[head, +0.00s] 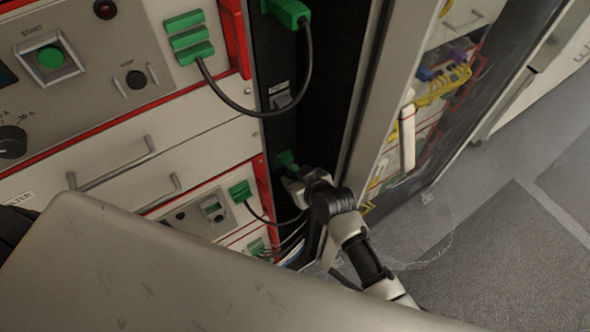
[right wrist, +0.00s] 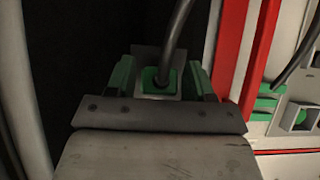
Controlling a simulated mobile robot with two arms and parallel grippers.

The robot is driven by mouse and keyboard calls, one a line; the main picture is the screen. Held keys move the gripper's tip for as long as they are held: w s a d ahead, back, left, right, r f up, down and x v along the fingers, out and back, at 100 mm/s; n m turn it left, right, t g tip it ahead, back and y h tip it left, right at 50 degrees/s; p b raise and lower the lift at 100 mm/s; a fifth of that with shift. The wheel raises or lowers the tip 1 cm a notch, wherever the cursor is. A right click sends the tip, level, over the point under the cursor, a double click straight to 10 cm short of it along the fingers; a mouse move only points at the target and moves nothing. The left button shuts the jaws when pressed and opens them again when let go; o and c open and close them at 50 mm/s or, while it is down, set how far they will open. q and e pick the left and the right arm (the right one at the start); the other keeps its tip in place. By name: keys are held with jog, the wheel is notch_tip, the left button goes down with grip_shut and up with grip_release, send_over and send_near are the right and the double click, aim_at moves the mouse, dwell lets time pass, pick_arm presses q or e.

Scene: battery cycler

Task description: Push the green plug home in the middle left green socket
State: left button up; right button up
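In the head view my right gripper (head: 300,181) is at the dark vertical panel (head: 273,129), low in the cabinet. A small green part (head: 287,160) shows just above it; the gripper hides the rest. In the right wrist view a green plug (right wrist: 158,81) with a dark cable sits in the middle, before a grey square face. Green-edged upright pieces (right wrist: 122,76) stand on both sides of it, with narrow gaps, and look like my open fingers. I cannot tell how deep the plug sits. My left gripper is not in view.
Another green plug (head: 287,11) with a looping black cable (head: 309,62) is higher on the panel. Green connectors (head: 188,38) and (head: 240,191) are on the instrument fronts at left. The grey cabinet frame (head: 362,96) stands close to the right. Open floor (head: 500,240) lies beyond.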

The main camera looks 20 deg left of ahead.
jog(key=c, duration=0.6)
jog(key=shift+s+d+f+p, duration=0.2)
jog(key=shift+s+d+f, duration=0.1)
jog(key=shift+s+d, duration=0.35)
jog(key=shift+s+d+f+p, duration=0.3)
jog(key=shift+s+d, duration=0.2)
jog(key=shift+d, duration=0.25)
jog(key=shift+s+d+f+p, duration=0.15)
jog(key=shift+s+d+f, duration=0.15)
jog(key=shift+s+d, duration=0.35)
jog(key=shift+w, duration=0.15)
